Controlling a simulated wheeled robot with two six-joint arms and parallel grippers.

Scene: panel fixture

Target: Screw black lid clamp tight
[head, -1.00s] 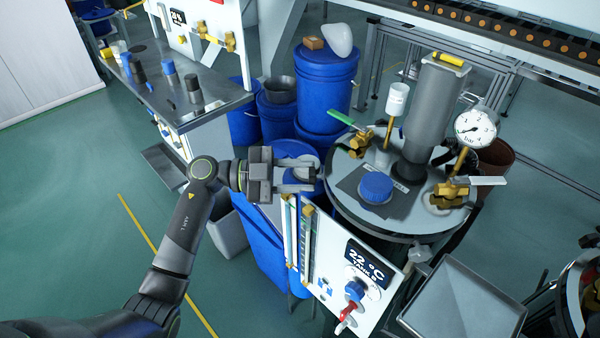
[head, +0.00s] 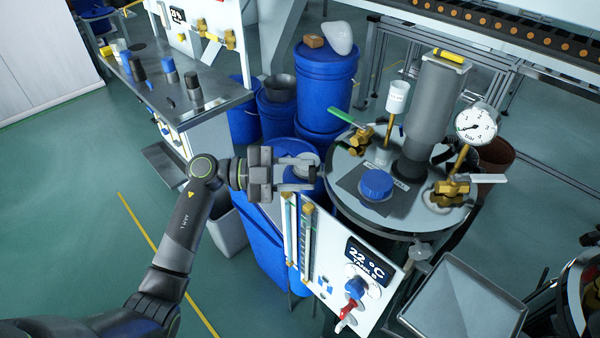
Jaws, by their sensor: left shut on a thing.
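The round metal tank lid (head: 345,200) is at centre right, with a blue cap (head: 376,184) on it. My left gripper (head: 306,172) reaches in from the left, level with the lid's left rim. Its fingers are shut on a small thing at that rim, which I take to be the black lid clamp. The fingers hide most of it, so its shape and how tight it sits cannot be told. My right gripper is not in view.
A pressure gauge (head: 476,126), a brass valve with green lever (head: 358,135) and a grey cylinder (head: 432,110) stand up from the lid. A display panel (head: 352,270) is below the gripper. Blue drums (head: 326,85) stand behind.

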